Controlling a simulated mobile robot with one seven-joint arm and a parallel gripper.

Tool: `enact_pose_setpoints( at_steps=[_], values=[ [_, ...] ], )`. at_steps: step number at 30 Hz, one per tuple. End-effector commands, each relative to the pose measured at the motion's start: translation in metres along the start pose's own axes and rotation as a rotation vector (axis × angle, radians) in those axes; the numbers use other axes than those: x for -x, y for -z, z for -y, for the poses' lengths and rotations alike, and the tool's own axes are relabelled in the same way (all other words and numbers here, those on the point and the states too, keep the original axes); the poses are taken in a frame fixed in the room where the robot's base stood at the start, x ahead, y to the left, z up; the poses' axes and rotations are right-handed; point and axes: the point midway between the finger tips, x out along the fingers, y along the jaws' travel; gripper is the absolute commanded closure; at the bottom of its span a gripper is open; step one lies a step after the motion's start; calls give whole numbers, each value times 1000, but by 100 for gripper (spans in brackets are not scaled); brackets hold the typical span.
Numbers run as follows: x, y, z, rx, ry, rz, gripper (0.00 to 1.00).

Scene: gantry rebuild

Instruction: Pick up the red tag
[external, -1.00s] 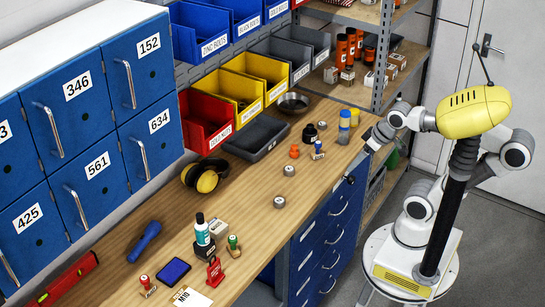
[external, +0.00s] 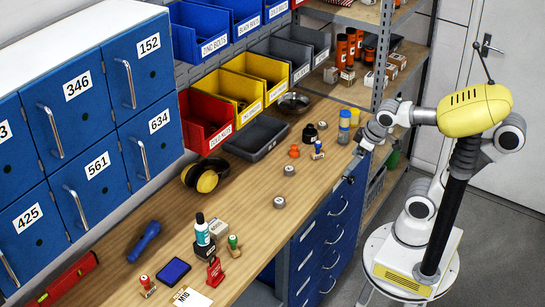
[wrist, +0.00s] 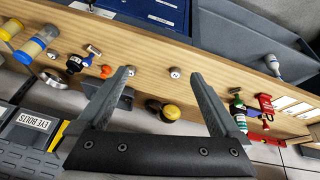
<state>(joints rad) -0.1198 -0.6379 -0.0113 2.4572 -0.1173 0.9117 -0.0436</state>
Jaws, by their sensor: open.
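The red tag (external: 215,272) lies at the front of the wooden bench, near the bottom of the external view, close to a white M10 card. It also shows at the right in the wrist view (wrist: 264,103), beyond the right finger. My gripper (wrist: 160,75) is open, with nothing between its fingers. In the external view my gripper (external: 362,150) is above the far right part of the bench, well away from the tag. Its fingers are hard to make out there.
A green-topped stamp (external: 234,245), a teal-and-white bottle (external: 202,229) and a blue ink pad (external: 173,271) stand around the tag. Small grey knobs (external: 279,202) sit mid-bench. Yellow earmuffs (external: 206,180) and coloured bins (external: 206,120) are along the back.

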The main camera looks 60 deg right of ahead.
Motion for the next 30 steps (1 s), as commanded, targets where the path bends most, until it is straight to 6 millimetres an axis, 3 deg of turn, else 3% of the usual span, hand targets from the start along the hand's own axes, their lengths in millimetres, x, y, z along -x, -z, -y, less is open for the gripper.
enact_pose_setpoints(
  at_steps=[8,14,20,23,30],
  values=[
    [-28,51,31,622,-112,156,0],
    [-50,92,76,1089,-229,216,0],
    [-70,125,148,1563,-384,234,0],
    [-79,135,195,1800,-480,223,0],
    [-92,130,325,2341,-770,144,0]
  ],
)
